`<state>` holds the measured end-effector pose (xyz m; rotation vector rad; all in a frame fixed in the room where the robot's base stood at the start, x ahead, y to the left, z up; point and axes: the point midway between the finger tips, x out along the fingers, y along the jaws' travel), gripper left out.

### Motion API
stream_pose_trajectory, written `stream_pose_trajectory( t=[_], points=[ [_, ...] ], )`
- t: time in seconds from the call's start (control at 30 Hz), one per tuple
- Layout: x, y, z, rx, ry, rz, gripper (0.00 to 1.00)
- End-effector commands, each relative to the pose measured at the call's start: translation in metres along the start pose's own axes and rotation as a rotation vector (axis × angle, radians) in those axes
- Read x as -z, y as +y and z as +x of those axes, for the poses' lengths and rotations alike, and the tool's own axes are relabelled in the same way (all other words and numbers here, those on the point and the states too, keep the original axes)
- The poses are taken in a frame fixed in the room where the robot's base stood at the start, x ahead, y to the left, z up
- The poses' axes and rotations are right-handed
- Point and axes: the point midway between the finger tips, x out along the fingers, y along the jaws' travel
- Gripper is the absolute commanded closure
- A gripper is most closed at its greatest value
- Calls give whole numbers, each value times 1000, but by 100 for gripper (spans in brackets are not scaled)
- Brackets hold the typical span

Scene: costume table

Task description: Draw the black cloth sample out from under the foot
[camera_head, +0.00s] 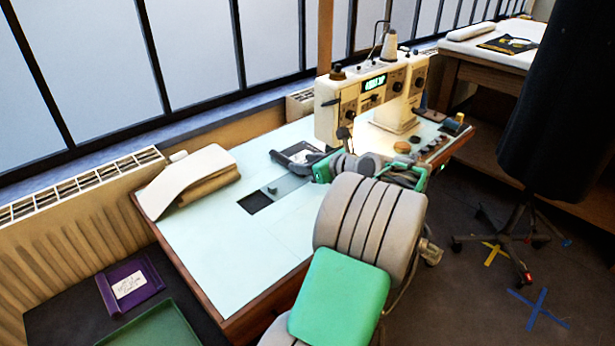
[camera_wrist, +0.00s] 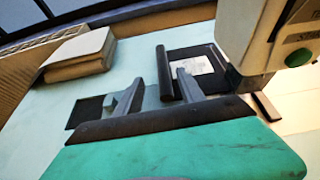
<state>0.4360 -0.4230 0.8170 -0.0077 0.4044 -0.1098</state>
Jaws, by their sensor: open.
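The black cloth sample (camera_wrist: 213,57) lies flat on the pale table with a white label and a thick rolled near edge (camera_wrist: 165,72). Its far right part passes beneath the sewing machine head, where the foot is hidden in the wrist view. In the head view the sample (camera_head: 283,156) shows just left of my arm, partly covered. The cream sewing machine (camera_head: 335,103) stands behind. My gripper (camera_wrist: 158,72) is open, its two grey fingers to either side of the rolled edge in the picture. I cannot tell whether they touch it. My gripper also shows in the head view (camera_head: 312,165).
A dark rectangular opening (camera_head: 254,202) beside a grey plate is in the table (camera_head: 215,255). Folded cream cloth (camera_head: 190,177) lies at the left edge. A purple labelled sample (camera_head: 130,283) and green tray (camera_head: 160,328) sit lower left. The front left tabletop is clear.

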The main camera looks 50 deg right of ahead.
Motion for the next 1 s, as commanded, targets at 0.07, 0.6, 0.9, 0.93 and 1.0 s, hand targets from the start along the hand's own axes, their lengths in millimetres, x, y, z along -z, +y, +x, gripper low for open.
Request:
stream_pose_trajectory(
  t=[0.07, 0.6, 0.9, 0.93, 1.0],
  points=[
    [2, -5, -3, 6, -12, 34, 54],
    [3, -4, 28, 4, -11, 34, 54],
    [2, -5, 70, 5, -11, 36, 54],
    [1, -5, 72, 5, -11, 35, 54],
    [0, -5, 75, 6, -11, 34, 54]
  ],
)
